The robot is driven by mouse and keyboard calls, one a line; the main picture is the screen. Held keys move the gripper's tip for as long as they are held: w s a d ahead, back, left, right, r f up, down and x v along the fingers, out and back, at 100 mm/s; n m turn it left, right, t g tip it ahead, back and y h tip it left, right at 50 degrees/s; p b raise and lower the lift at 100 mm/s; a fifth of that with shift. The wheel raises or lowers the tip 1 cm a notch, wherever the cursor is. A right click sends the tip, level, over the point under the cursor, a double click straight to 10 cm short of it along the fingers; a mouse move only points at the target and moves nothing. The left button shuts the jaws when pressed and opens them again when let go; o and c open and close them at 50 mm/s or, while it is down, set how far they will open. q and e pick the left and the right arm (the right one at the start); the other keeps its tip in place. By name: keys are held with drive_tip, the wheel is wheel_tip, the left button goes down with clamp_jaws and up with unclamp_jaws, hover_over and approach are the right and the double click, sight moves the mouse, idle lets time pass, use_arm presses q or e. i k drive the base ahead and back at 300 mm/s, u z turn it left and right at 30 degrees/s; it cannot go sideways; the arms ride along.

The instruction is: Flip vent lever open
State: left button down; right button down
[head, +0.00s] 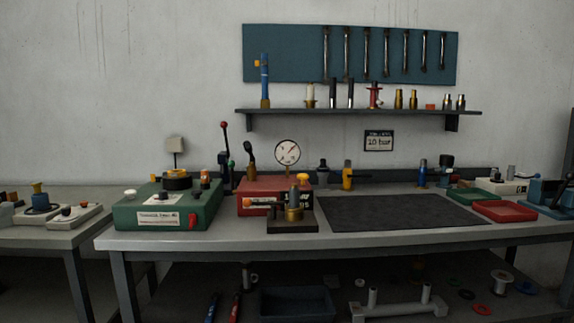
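I cannot tell for certain which part is the vent lever. A green box (150,211) with a white label stands at the left of the workbench, and a short red handle (192,221) sits on its front right corner. Behind the box, a tall black lever with a red knob (224,125) stands nearly upright. A red box (262,187) stands right of the green one, with a round white gauge (287,153) above it and a yellow knob (303,178) at its right end. A brass fitting (294,213) stands on a dark block in front. Neither gripper shows.
A dark mat (400,210) covers the bench's middle right and is clear. A red tray (504,211) and a green tray (470,196) lie right of it. A shelf (350,112) with fittings hangs above. A side table (60,232) holds small devices at left.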

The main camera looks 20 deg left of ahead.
sight(231, 164)
drive_tip(key=z, duration=0.3)
drive_tip(key=k, duration=0.6)
drive_tip(key=u, duration=0.6)
drive_tip(key=i, duration=0.65)
drive_tip(key=u, duration=0.6)
drive_tip(key=i, duration=1.25)
drive_tip(key=z, duration=0.8)
